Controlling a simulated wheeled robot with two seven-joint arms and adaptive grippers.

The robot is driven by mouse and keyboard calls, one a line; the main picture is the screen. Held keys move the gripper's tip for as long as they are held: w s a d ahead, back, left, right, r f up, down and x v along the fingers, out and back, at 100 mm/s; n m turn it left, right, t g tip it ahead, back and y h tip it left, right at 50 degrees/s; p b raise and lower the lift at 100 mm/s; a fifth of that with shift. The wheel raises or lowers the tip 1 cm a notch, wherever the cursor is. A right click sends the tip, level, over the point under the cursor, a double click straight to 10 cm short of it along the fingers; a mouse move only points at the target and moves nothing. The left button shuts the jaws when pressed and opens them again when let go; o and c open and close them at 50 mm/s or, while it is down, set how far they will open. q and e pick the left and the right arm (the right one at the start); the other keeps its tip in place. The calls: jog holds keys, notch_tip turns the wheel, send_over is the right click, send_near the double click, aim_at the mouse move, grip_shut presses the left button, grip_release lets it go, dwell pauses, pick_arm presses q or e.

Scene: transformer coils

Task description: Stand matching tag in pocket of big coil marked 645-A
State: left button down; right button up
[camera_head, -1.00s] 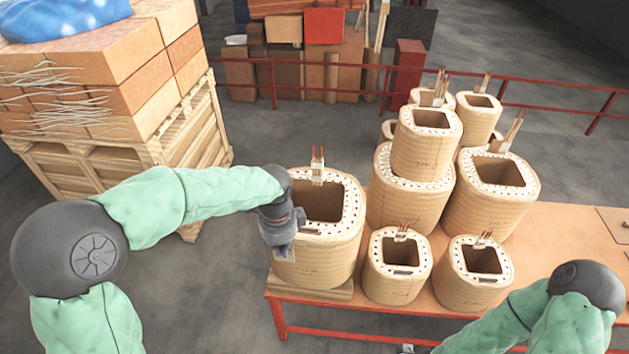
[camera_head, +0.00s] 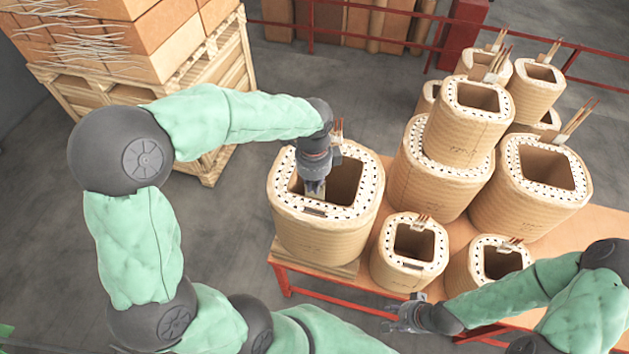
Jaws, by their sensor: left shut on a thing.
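The big coil (camera_head: 325,238) is a tan wrapped cylinder with a square opening and a white dotted top rim. It stands upright at the left end of the table. A small slotted pocket (camera_head: 315,211) sits on the near side of its rim. The marking on its side is too small to read. My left gripper (camera_head: 313,189) points down over the coil's opening, just behind the pocket. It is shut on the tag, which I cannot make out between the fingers. My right gripper (camera_head: 398,313) is open and empty, low in front of the table's near edge.
Two small coils (camera_head: 408,263) (camera_head: 487,268) stand to the right of the big coil. Several larger coils, some stacked (camera_head: 468,125), stand behind them with upright copper leads. A pallet of boxes (camera_head: 150,45) is at the back left. A red rail (camera_head: 370,8) runs behind.

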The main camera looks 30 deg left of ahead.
pick_arm(q)
jog(key=b, duration=0.5)
send_over(314, 206)
jog(key=s, duration=0.2)
jog(key=shift+f, duration=3.4)
jog(key=shift+w+d+f+b, duration=0.1)
jog(key=shift+d+f+b, duration=0.15)
jog(key=shift+f+b, duration=0.7)
jog(key=shift+d+f+b, duration=0.2)
jog(key=shift+f+b, duration=0.35)
jog(key=shift+f, duration=0.7)
jog(key=c, duration=1.3)
grip_release()
notch_tip(314, 206, up, 12)
jog(key=shift+r, duration=0.1)
